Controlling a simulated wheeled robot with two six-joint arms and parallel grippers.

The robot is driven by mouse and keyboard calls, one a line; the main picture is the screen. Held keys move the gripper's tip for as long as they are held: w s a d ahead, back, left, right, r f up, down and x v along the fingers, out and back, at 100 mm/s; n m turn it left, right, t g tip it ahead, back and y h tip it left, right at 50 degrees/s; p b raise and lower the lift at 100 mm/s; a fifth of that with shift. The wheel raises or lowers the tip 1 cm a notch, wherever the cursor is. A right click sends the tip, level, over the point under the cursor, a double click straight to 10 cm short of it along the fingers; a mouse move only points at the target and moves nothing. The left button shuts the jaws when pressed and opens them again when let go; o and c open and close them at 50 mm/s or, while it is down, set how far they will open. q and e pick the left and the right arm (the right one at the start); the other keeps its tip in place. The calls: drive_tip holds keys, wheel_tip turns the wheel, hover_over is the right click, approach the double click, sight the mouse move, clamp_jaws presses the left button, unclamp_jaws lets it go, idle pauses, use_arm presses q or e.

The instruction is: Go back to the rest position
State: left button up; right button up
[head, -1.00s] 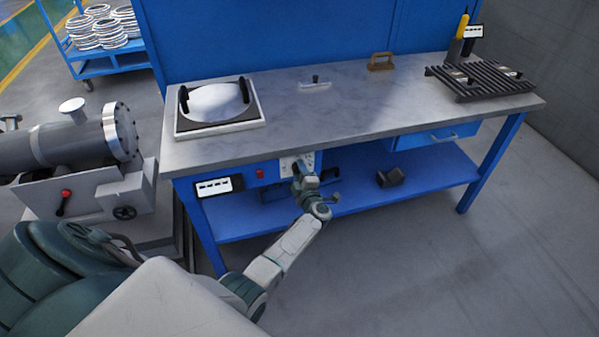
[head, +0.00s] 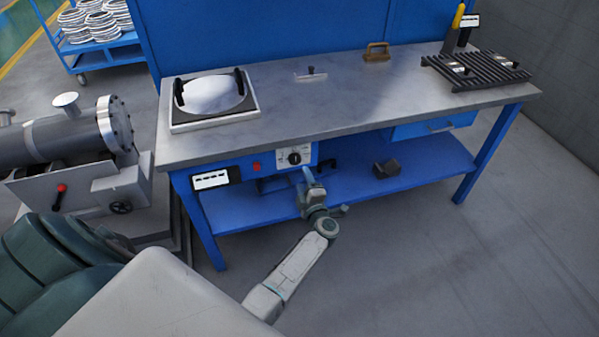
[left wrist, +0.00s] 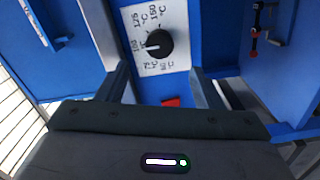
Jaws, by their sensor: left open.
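My left gripper (head: 308,178) is in front of the workbench, below the level of its top. It is open, with nothing between its fingers. A dial panel with a black knob (head: 294,156) is on the bench's blue front, just beyond and above the gripper. In the left wrist view, the black knob (left wrist: 158,44) shows on its white temperature scale, with its white pointer turned to the left. The left wrist view shows the gripper's two fingers (left wrist: 160,88) spread apart, with a gap between them and the panel. My right gripper is not in view.
The workbench top (head: 340,105) carries a framed tray with a white domed piece (head: 212,95) at left and a black slatted rack (head: 475,70) at right. A dark block (head: 386,169) lies on the lower shelf. A grey flanged machine (head: 60,140) stands at left. Floor is clear at right.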

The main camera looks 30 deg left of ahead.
use_arm(q)
drive_tip(key=shift+v, duration=1.05)
drive_tip(key=shift+f, duration=0.1)
drive_tip(key=s+d+f+m+h, duration=0.3)
drive_tip(key=s+f+m+h, duration=0.45)
drive_tip(key=f, duration=0.65)
drive_tip(key=s+d+f+m+h, duration=0.45)
drive_tip(key=s+f+m, duration=0.6)
drive_tip(key=f, duration=0.45)
drive_tip(key=s+a+f+m+g, duration=0.1)
drive_tip(key=s+f, duration=0.4)
drive_tip(key=s, duration=0.6)
drive_tip(key=s+a+f+m+g, duration=0.1)
drive_tip(key=s+f+m+g, duration=0.3)
drive_tip(key=s, duration=0.8)
drive_tip(key=s+a+f+m+g+h, duration=0.1)
drive_tip(key=s+f+g, duration=0.4)
drive_tip(key=s, duration=0.6)
drive_tip(key=shift+s+a+f+m, duration=0.3)
drive_tip(key=shift+s+a+m, duration=0.1)
drive_tip(key=shift+a+m, duration=0.25)
drive_tip(key=shift+w+d, duration=0.1)
drive_tip(key=shift+d, duration=0.05)
